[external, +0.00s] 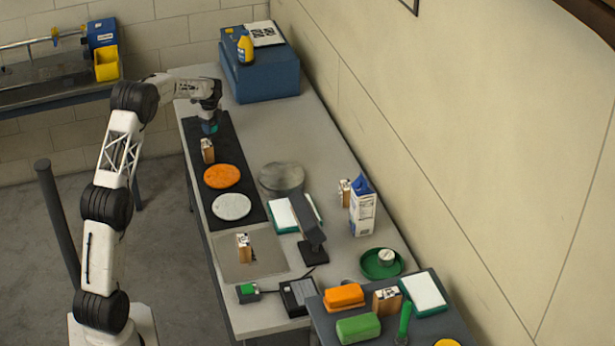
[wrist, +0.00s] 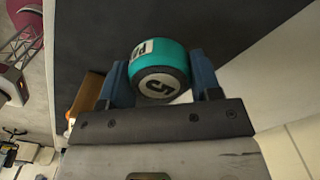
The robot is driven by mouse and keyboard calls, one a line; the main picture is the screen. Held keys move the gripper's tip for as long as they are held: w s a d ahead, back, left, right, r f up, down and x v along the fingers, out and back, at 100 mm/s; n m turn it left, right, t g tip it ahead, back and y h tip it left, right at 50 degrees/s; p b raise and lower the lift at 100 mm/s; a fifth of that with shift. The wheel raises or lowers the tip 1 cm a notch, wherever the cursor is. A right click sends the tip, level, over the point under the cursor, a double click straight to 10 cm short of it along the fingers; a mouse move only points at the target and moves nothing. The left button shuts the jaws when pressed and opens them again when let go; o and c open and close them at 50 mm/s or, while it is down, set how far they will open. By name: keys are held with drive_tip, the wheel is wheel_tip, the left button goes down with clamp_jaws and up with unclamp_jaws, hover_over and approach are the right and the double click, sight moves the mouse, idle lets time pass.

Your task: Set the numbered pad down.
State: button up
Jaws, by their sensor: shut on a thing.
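The numbered pad is a small teal round piece (wrist: 150,50) with a dark end showing a 5 on a pale label. In the wrist view it sits between the two blue fingers of my gripper (wrist: 160,80), which is shut on it. In the external view my gripper (external: 209,127) is over the far end of the long black mat (external: 228,148). A little teal shows at the fingertips there. I cannot tell whether the pad touches the mat.
On the mat, nearer, are a wooden block (external: 208,151), an orange disc (external: 222,176) and a white disc (external: 231,207). A blue case (external: 262,80) stands behind, bearing a yellow bottle (external: 245,48). Bare grey tabletop lies right of the mat's far end.

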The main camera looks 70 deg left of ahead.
drive_tip(key=shift+f, duration=1.7)
drive_tip(key=shift+f, duration=0.15)
drive_tip(key=o, duration=0.9)
wheel_tip(320, 180, up, 12)
drive_tip(key=shift+r, duration=0.15)
